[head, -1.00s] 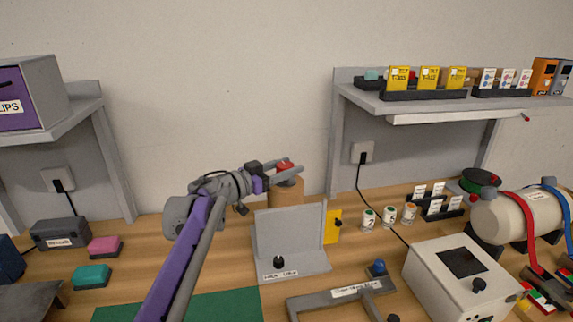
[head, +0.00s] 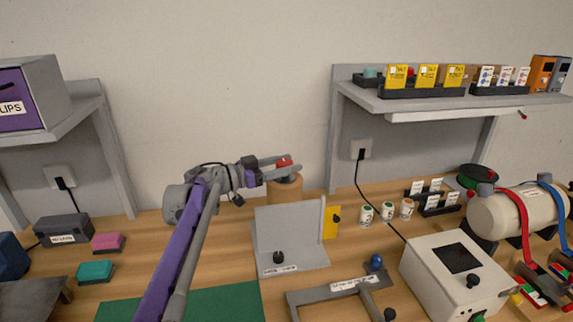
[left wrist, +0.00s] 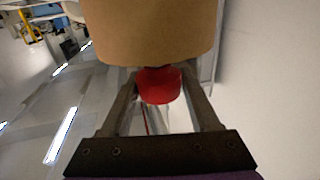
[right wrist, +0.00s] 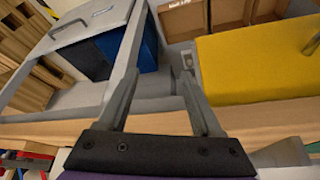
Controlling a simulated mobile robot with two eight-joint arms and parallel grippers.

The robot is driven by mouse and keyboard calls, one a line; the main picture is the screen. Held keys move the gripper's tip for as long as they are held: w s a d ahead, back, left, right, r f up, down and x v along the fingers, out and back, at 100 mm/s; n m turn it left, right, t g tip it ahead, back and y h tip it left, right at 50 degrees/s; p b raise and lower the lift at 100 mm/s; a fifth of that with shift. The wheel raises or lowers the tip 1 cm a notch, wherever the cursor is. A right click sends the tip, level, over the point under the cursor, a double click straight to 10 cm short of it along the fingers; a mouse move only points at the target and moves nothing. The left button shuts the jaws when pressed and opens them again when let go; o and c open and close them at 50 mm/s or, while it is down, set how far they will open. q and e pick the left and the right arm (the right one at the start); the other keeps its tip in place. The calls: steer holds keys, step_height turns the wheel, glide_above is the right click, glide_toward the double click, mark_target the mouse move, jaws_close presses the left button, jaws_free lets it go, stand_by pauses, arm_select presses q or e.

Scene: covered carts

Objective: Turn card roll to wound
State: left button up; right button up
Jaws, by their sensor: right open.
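The card roll (head: 286,192) is a brown upright cylinder near the wall in the head view, with a dark cap and a red knob (head: 284,162) on top. My left gripper (head: 295,166) reaches over the roll with its fingers around the knob. In the left wrist view the brown roll (left wrist: 150,30) fills the top, and the red knob (left wrist: 160,86) sits between the spread fingers; I cannot tell whether they touch it. My right gripper (right wrist: 160,78) is open and empty in the right wrist view, and is not recognisable in the head view.
A grey angled stand (head: 290,235) with a black knob and a yellow plate (head: 331,222) stand just in front of the roll. Small jars (head: 386,211), a white box (head: 450,270) and a tank (head: 520,212) are to the right. Shelves hang at both sides.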

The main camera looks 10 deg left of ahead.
arm_select(q)
steer(key=o, duration=0.3)
steer(key=v, duration=1.1)
steer(key=shift+f, duration=0.1)
